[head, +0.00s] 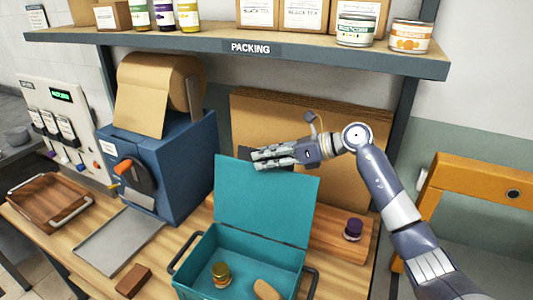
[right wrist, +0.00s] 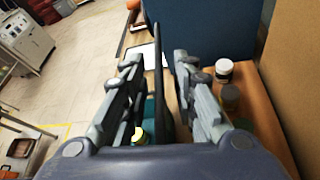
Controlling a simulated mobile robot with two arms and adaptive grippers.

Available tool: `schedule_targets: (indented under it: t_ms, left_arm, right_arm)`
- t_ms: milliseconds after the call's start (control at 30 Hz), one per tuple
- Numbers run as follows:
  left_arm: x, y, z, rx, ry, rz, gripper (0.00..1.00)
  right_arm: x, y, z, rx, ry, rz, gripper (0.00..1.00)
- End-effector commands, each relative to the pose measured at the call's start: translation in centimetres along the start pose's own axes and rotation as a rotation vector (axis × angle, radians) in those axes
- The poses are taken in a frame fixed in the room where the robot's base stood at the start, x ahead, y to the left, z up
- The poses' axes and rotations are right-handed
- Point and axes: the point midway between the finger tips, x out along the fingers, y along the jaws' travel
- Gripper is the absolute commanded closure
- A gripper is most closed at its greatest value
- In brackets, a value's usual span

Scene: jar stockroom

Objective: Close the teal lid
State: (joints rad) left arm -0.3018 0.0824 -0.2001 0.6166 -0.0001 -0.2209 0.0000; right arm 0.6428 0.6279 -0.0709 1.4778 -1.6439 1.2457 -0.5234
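The teal lid (head: 265,205) stands open, nearly upright, at the back of the teal box (head: 240,242) on the wooden bench. A gold-capped jar (head: 221,274) and a brown oval piece (head: 266,290) lie in the box. My right gripper (head: 257,160) is at the lid's top edge, reaching in from the right with its fingers pointing left. In the right wrist view its two fingers (right wrist: 159,48) are apart, with a thin dark upright edge between them, perhaps the lid seen edge-on. I cannot tell whether they touch it. My left gripper is not in view.
A purple-capped jar (head: 353,229) stands on a wooden board (head: 330,235) right of the lid. A blue paper dispenser (head: 185,160) and a grey tray (head: 118,242) are to the left. The PACKING shelf (head: 200,42) hangs above. Cardboard sheets (head: 285,112) lean behind.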

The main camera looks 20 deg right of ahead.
Motion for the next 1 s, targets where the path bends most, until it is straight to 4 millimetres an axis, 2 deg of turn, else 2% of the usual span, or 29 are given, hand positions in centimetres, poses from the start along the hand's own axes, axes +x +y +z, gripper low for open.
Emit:
schedule_targets:
  t_ms: [100,267,400,767,1000]
  left_arm:
    - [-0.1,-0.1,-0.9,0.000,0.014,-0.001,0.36]
    - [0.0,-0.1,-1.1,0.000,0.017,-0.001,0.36]
    - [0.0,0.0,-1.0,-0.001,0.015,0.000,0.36]
    - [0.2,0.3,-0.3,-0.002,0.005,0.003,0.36]
    - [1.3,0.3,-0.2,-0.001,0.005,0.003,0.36]
  right_arm:
    - [0.2,0.0,0.0,0.000,0.000,0.000,0.74]
    - [0.2,0.0,0.0,-0.001,0.000,0.000,0.74]
    - [0.2,0.0,0.0,-0.001,0.000,0.000,1.00]
    - [0.2,0.3,-0.1,-0.016,0.001,-0.006,1.00]
    - [0.2,2.4,-0.4,-0.097,0.001,-0.039,1.00]
